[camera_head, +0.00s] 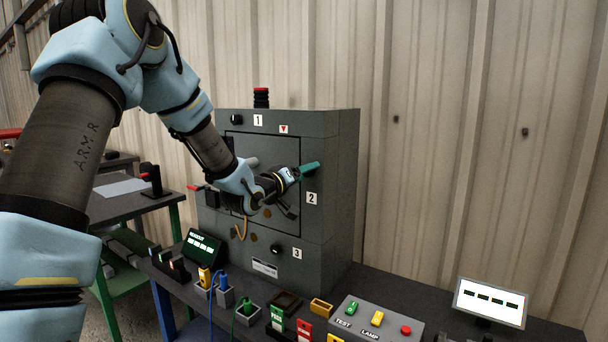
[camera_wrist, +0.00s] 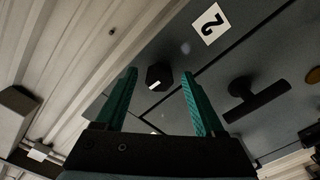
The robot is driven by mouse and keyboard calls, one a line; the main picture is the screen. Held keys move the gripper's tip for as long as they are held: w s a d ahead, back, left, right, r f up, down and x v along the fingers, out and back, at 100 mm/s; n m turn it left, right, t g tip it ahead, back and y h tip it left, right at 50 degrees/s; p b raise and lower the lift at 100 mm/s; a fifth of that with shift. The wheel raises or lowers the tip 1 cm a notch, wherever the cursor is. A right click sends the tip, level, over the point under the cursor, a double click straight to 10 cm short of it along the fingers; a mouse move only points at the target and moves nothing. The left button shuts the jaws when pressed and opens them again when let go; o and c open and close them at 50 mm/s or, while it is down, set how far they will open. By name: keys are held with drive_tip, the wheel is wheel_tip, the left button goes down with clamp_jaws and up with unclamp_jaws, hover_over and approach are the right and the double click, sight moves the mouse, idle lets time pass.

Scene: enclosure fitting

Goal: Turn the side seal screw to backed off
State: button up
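The grey enclosure (camera_head: 335,190) stands on the bench, with labels 1, 2 and 3 on its front. In the wrist view a dark screw knob (camera_wrist: 159,72) with a white mark sits near the label 2 (camera_wrist: 210,23). My gripper (camera_head: 309,168) is in front of the enclosure door, by its right edge. Its two teal fingers are spread in the wrist view (camera_wrist: 158,92), and the knob appears between the fingertips, with nothing gripped. In the head view my gripper hides this knob.
A dark T-shaped handle (camera_wrist: 257,98) stands out right of the fingers in the wrist view. Dark knobs sit by label 1 (camera_head: 236,119) and label 3 (camera_head: 277,249). A button box (camera_head: 375,320), plugs and small blocks crowd the bench below. A small display (camera_head: 491,302) stands at right.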

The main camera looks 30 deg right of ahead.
drive_tip(key=shift+a, duration=0.1)
drive_tip(key=b+v, duration=0.2)
drive_tip(key=v, duration=0.8)
drive_tip(key=shift+s+a, duration=0.2)
drive_tip(key=shift+a, duration=0.1)
drive_tip(key=a+f+n+g+y+p, duration=0.1)
drive_tip(key=a+f+y, duration=0.45)
drive_tip(key=a, duration=0.55)
drive_tip(key=a+f+n+y, duration=0.1)
drive_tip(key=a+f+y, duration=0.5)
drive_tip(key=a, duration=0.6)
drive_tip(key=s+a+f+g+y+p, duration=0.1)
drive_tip(key=s+a+g+y, duration=0.3)
drive_tip(key=s+a, duration=0.8)
drive_tip(key=shift+s+f+n+g, duration=0.3)
drive_tip(key=shift+s+n+g, duration=0.1)
drive_tip(key=shift+s+g, duration=0.65)
drive_tip(key=shift+w+d, duration=0.1)
